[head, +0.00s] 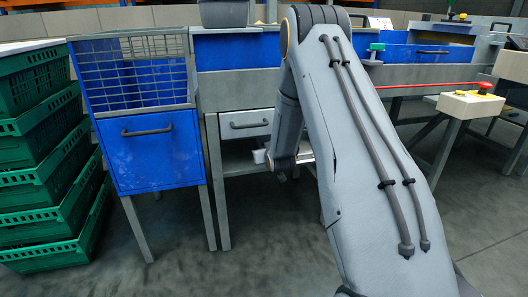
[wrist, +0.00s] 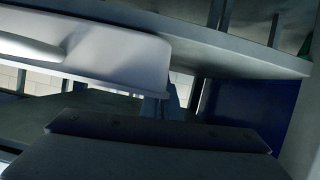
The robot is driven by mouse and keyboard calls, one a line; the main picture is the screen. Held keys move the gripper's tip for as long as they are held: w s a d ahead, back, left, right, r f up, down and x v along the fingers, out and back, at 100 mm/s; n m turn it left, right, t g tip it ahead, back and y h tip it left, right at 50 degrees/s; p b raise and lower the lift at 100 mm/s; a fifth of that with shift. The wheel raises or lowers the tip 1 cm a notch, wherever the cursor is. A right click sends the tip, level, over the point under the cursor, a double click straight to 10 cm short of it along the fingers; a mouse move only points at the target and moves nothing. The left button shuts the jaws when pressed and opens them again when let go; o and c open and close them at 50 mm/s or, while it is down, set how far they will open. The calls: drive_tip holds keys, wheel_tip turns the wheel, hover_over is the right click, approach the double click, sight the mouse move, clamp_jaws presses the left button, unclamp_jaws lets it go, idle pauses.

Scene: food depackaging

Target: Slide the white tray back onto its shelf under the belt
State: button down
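The white tray (head: 244,123) shows its front and a dark handle beneath the belt frame in the head view. Its right part is hidden behind my arm. In the wrist view, a pale tray-like body (wrist: 130,52) with a rounded corner and a light bar fills the upper left, under a grey frame edge. My gripper (head: 262,157) shows only in small part, just below the tray front. Its fingers cannot be made out, and whether it touches the tray cannot be told. A dark block (wrist: 160,133), seemingly my gripper's body, fills the wrist view's bottom.
A blue cabinet (head: 155,155) with a wire basket (head: 133,75) stands left of the tray. Stacked green crates (head: 45,195) are at far left. Grey floor lies open in front.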

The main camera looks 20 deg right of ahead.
drive_tip(key=shift+f, duration=0.35)
drive_tip(key=c, duration=2.5)
unclamp_jaws()
drive_tip(key=o, duration=0.6)
drive_tip(key=shift+c, duration=0.2)
drive_tip(key=shift+s, duration=0.1)
